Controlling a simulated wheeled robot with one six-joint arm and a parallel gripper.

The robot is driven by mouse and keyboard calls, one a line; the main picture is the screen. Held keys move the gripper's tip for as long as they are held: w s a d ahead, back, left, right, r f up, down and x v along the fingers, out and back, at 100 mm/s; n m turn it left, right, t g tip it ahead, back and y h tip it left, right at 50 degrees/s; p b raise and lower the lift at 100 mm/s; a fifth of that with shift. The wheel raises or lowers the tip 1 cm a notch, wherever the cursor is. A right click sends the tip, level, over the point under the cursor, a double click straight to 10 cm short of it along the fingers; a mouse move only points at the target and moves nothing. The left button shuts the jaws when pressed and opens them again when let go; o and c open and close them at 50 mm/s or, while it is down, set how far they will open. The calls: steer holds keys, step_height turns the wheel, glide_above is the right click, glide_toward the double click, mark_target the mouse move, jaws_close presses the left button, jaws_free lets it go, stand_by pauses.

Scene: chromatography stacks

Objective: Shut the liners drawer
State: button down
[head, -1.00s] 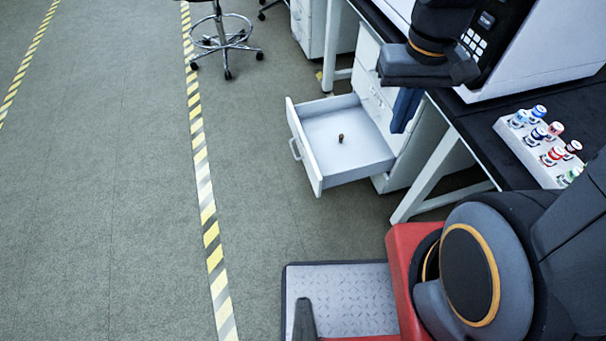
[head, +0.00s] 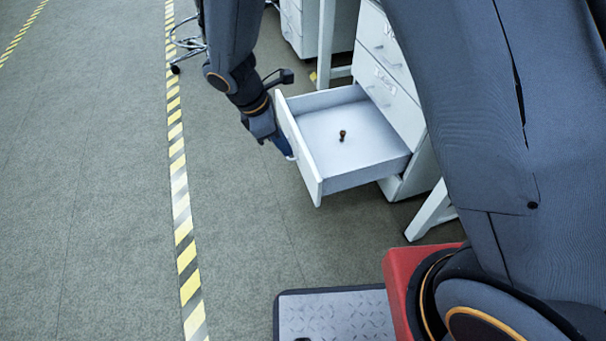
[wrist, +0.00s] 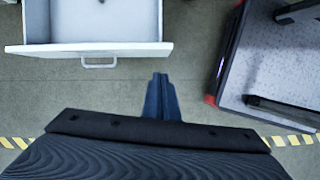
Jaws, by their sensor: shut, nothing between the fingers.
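The open drawer (head: 312,187) is white and pulled well out of the white cabinet (head: 391,88) under the bench. A small brown object (head: 342,135) lies on its floor. In the wrist view the drawer's front (wrist: 90,49) and its handle (wrist: 98,62) show at the upper left.
More closed drawers (head: 385,85) are above the open one, with labels too blurred to read. A wheeled stool (head: 186,45) stands at the back left. A bench leg (head: 432,212) is right of the drawer. The floor left of the drawer is clear.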

steer(key=w+d+f+b, duration=0.1)
steer(key=d+f+b, duration=0.1)
steer(key=f, duration=0.4)
steer(key=w+d+f+n+b, duration=0.1)
steer(key=d+f+b, duration=0.2)
steer(key=f, duration=0.3)
steer(key=shift+w+f+n, duration=0.3)
steer(key=shift+w, duration=0.1)
steer(key=shift+d, duration=0.1)
